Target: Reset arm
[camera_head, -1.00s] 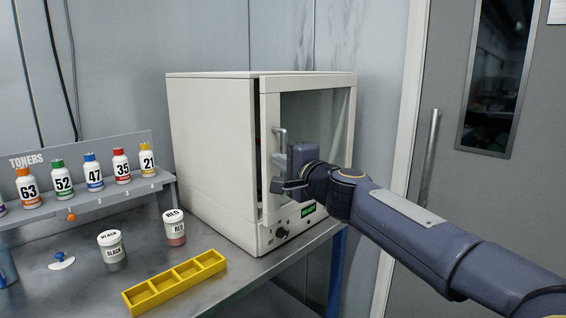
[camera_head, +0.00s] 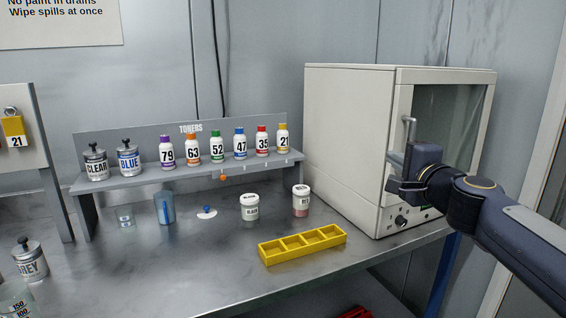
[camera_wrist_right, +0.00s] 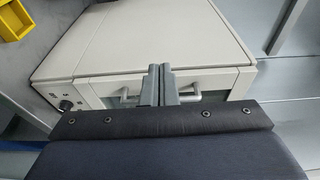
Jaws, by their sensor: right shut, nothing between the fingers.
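My right gripper (camera_head: 400,186) is shut and empty in front of the white cabinet (camera_head: 345,150) at the right of the bench. In the right wrist view its fingertips (camera_wrist_right: 161,70) are together, in front of the cabinet's glass door and close to the door handle (camera_wrist_right: 122,93). I cannot tell whether they touch the door. In the head view the upright handle (camera_head: 409,131) shows just above the gripper. The door looks shut or nearly so. My left gripper is not in view.
A yellow tray (camera_head: 303,246) with empty compartments lies near the bench front. Several numbered toner bottles stand on a grey rack (camera_head: 150,186). A beaker (camera_head: 164,208) and a grey can (camera_head: 30,260) are further left. The bench front middle is clear.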

